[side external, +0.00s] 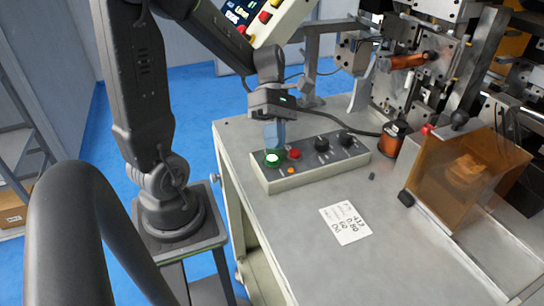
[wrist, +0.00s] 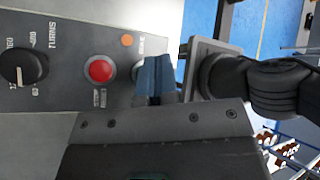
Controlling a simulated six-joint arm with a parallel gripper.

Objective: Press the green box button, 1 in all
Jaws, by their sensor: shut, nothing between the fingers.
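The green button (side external: 272,159) is at the left end of the grey control box (side external: 315,164), with a bright lit centre. My gripper (side external: 273,147) points down over it, its blue fingers closed together and empty. The fingertips are at or just above the button; I cannot tell whether they touch. In the wrist view, my gripper's blue fingers (wrist: 154,78) hide most of the button, and only part of its pale ring (wrist: 137,71) shows.
A red button (side external: 295,154), an orange lamp (side external: 291,170) and black knobs (side external: 321,144) sit close by on the box. A paper label (side external: 345,223) lies on the bench. An orange-windowed guard (side external: 462,175) and the winder stand to the right. The bench front is mostly clear.

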